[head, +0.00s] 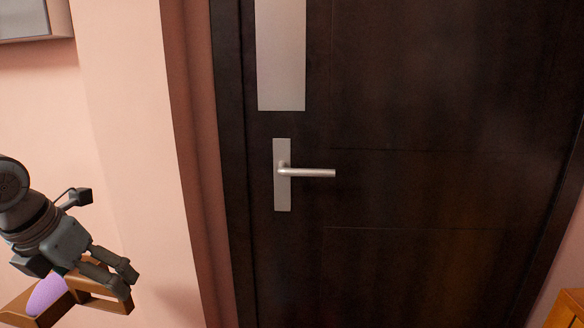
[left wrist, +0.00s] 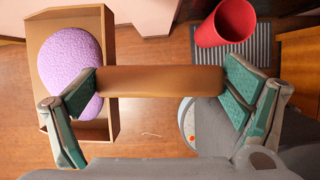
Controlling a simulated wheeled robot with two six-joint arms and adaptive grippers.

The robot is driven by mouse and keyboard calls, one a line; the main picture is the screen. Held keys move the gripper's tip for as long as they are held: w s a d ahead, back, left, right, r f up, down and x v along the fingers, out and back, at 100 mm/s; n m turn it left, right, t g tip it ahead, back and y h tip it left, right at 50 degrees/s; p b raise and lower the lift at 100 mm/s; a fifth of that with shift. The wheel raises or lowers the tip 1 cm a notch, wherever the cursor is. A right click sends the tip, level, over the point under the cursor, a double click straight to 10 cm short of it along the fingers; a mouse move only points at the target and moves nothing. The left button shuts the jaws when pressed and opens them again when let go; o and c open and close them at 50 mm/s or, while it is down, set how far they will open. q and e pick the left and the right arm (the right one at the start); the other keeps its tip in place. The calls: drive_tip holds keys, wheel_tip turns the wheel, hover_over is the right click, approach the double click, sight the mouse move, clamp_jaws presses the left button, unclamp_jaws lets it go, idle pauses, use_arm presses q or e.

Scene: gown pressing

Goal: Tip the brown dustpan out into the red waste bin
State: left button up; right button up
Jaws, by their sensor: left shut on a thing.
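The brown dustpan (head: 18,309) is at the lower left of the head view, partly cut off. In the left wrist view its box-shaped pan (left wrist: 109,60) is on the left, with a rounded purple thing (left wrist: 68,60) lying in it. My left gripper (head: 122,281) is shut on the dustpan's handle (left wrist: 160,80), which spans between its green pads. The red waste bin (left wrist: 226,22) stands at the top right of the left wrist view, apart from the dustpan; the head view does not show it. My right gripper is not in view.
A dark door (head: 430,190) with a metal handle (head: 310,172) fills much of the head view, beside a pink wall (head: 120,130). A grey ribbed mat (left wrist: 262,48) lies by the bin. Wooden furniture (left wrist: 301,60) stands right of it. Wooden floor (left wrist: 150,50) shows between pan and bin.

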use_arm(q)
wheel_tip(320, 180, down, 17)
drive_tip(key=b, duration=1.2)
drive_tip(key=shift+w+b, duration=0.2)
drive_tip(key=shift+b, duration=0.2)
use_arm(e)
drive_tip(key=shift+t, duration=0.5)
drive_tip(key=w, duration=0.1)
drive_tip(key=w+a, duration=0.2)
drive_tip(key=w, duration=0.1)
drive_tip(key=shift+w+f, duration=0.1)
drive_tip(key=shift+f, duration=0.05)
use_arm(q)
wheel_tip(320, 180, up, 16)
drive_tip(key=p, duration=1.6)
wheel_tip(320, 180, up, 8)
drive_tip(key=p, duration=0.8)
wheel_tip(320, 180, up, 8)
drive_tip(key=p, duration=0.8)
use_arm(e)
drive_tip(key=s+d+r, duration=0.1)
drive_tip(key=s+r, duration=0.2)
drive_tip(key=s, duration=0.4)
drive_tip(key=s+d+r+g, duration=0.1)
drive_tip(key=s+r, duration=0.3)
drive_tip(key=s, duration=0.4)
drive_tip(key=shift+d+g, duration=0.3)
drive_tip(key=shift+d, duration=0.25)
